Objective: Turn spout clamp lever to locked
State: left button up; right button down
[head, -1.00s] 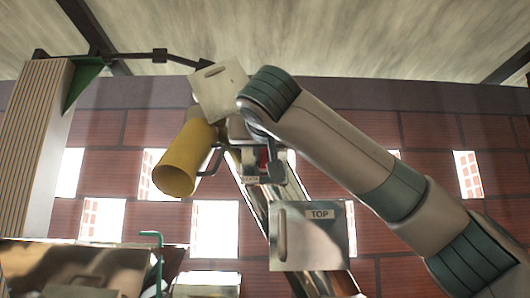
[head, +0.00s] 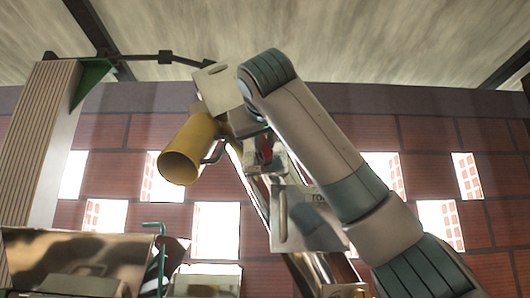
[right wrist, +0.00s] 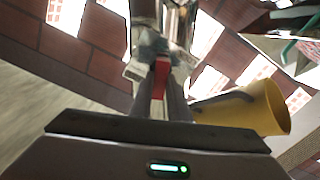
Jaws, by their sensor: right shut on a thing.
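The red spout clamp lever (right wrist: 161,76) stands between the two dark fingers of my right gripper (right wrist: 160,92) in the right wrist view, and the fingers are shut on it. In the head view the red lever (head: 266,148) shows as a small patch beside my right forearm, which hides most of the gripper. The yellow spout (head: 187,150) hangs to the left of the lever, and it also shows at the right of the wrist view (right wrist: 262,106). Whether the clamp is locked cannot be told. My left gripper is not in view.
A metal plate marked TOP (head: 295,222) on the sloping elevator tube sits below the lever, partly covered by my right arm. A pale plate (head: 217,88) is above the spout. A metal hopper (head: 75,262) stands at lower left. A brick wall is behind.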

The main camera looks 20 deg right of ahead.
jog(key=shift+w+a+f+n+b, duration=0.15)
jog(key=shift+f+n+b, duration=0.15)
jog(key=shift+n, duration=2.05)
jog(key=shift+s+a+f+n+b, duration=0.15)
jog(key=shift+n+b, duration=0.15)
jog(key=shift+n, duration=2)
jog(key=shift+w+a+f+n+b, duration=0.15)
jog(key=shift+f+n+b, duration=0.15)
jog(key=shift+n, duration=2.05)
jog(key=c, duration=1.7)
grip_release()
jog(key=shift+a, duration=0.1)
jog(key=b+v, duration=0.7)
jog(key=v, duration=1)
jog(key=shift+r, duration=0.15)
